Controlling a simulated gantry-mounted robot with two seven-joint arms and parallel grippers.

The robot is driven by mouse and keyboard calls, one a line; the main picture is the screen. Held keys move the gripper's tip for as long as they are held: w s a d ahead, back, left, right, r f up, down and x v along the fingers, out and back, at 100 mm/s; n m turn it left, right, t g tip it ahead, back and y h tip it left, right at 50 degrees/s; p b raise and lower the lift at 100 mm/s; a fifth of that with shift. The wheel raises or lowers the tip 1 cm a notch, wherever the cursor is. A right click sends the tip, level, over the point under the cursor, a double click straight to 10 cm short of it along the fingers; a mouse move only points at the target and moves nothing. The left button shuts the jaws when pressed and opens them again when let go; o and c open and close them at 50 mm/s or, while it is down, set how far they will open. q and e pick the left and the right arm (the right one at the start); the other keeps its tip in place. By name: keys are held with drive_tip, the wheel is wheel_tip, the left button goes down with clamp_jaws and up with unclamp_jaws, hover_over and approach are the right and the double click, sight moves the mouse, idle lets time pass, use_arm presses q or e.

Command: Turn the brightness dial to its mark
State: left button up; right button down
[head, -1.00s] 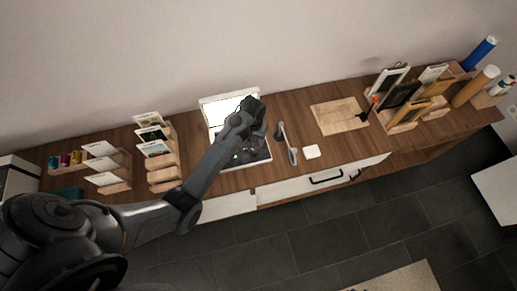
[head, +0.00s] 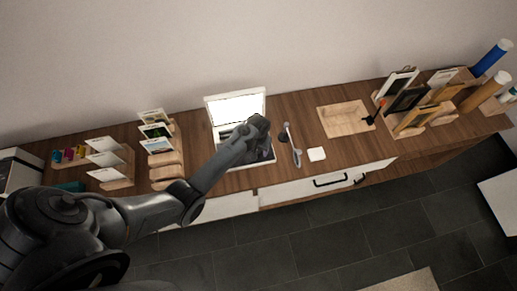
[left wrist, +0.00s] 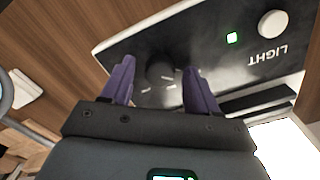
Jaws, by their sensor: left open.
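The brightness dial (left wrist: 160,69) is a dark round knob on the black control panel (left wrist: 205,50) of the light box, with short white tick marks around it. My left gripper (left wrist: 158,72) is open, with its purple fingers on either side of the dial; I cannot tell whether they touch it. In the head view the left gripper (head: 260,126) is over the right side of the light box (head: 209,110), and the dial is hidden there. Which tick is the target mark is unclear. My right gripper is not in view.
A wooden board (head: 345,119) and card racks stand farther off.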

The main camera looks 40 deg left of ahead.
use_arm(q)
drive_tip(key=c, duration=1)
drive_tip(key=shift+c, duration=0.2)
